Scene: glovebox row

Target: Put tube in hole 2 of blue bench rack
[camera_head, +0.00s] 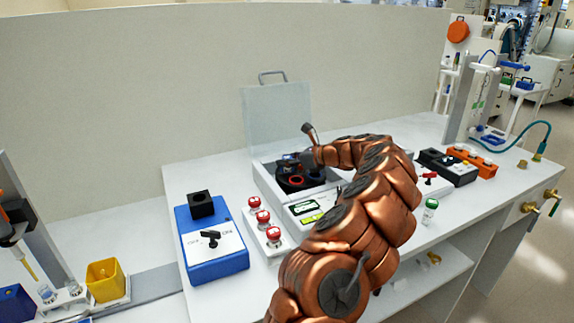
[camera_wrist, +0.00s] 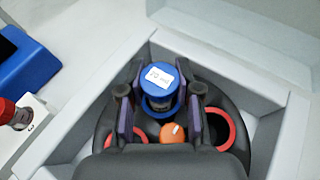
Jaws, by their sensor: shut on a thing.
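The tube (camera_wrist: 160,76) has a blue cap with a white label in the wrist view. My gripper (camera_wrist: 160,98) is shut on it, with one finger on each side. The tube is at the dark rotor (camera_wrist: 247,152) of the open centrifuge (camera_head: 270,185). A blue ring shows just below the cap; I cannot tell whether the tube still sits in its hole. In the head view my gripper (camera_head: 294,164) is small and partly hidden by my arm, over the rotor. No blue rack with numbered holes can be made out clearly.
The centrifuge's clear lid (camera_head: 277,118) stands open behind. A blue switch box (camera_head: 212,262) and a white strip with red-capped items (camera_head: 272,241) are to the left. A black block (camera_head: 447,167) and an orange block (camera_head: 474,161) are to the right. A green-capped vial (camera_head: 430,211) stands near the front edge.

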